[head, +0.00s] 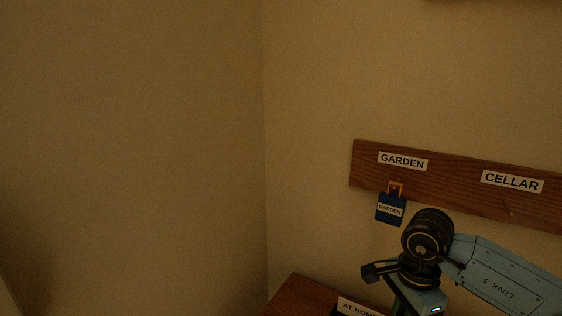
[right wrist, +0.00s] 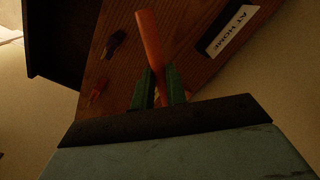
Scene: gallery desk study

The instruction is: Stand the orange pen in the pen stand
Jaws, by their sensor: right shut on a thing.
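The orange pen (right wrist: 149,38) is between the green fingers of my right gripper (right wrist: 160,88) in the right wrist view. The gripper is shut on it, and the pen sticks out past the fingertips over the brown wooden desk (right wrist: 186,32). In the head view my right arm comes in from the right above the desk corner, and the pen does not show there. I cannot make out the pen stand in either view. My left gripper is in neither view.
A dark sign labelled AT HOME (head: 358,307) is on the desk, its label also in the right wrist view (right wrist: 230,30). A small dark item (right wrist: 114,44) and a small red-orange item (right wrist: 97,93) lie nearby. A blue GARDEN tag (head: 390,210) hangs from a wall board (head: 455,185).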

